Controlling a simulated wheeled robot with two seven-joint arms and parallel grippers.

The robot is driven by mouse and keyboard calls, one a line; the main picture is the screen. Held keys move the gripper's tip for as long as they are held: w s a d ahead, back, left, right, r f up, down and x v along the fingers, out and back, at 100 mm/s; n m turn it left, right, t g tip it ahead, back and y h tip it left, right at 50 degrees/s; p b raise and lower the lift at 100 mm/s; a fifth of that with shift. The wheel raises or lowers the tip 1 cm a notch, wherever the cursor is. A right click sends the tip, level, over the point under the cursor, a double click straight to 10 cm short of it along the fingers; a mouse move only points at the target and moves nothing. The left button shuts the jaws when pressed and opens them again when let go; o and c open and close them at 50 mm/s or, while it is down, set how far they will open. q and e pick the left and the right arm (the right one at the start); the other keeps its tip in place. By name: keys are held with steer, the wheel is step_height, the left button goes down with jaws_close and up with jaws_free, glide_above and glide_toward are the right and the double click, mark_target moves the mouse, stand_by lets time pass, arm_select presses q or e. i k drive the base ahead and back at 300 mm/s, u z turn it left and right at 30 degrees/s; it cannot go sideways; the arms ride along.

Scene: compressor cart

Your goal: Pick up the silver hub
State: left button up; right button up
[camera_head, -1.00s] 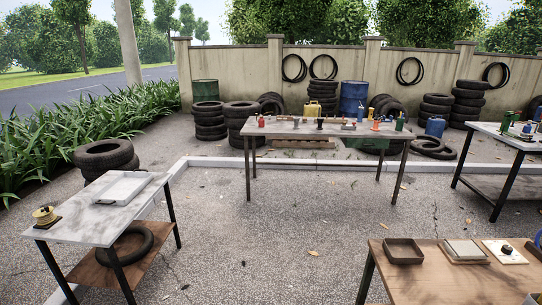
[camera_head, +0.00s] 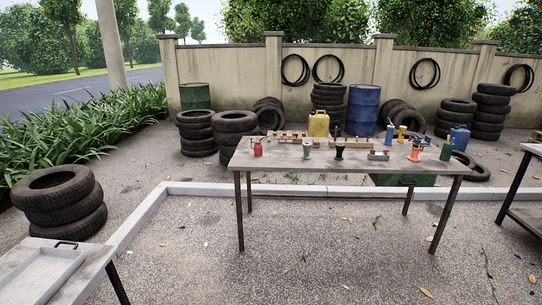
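The far table (camera_head: 290,163) ahead of me carries a row of small items. A small grey, silver-looking piece (camera_head: 307,148) stands left of the middle of its top; it may be the silver hub, but it is too small to be certain. Just right of it stands a dark, flared piece (camera_head: 339,151). Neither of my grippers is in view.
A red item (camera_head: 258,148), an orange item (camera_head: 415,150) and a green bottle (camera_head: 446,151) also stand on that table. A grey table (camera_head: 85,268) with a tray is at lower left, another table (camera_head: 520,220) at right. Open paving lies ahead.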

mark_target(307, 146)
steer(key=i, duration=2)
steer(key=z, duration=1.9)
steer(key=i, duration=1.9)
steer(key=u, duration=1.1)
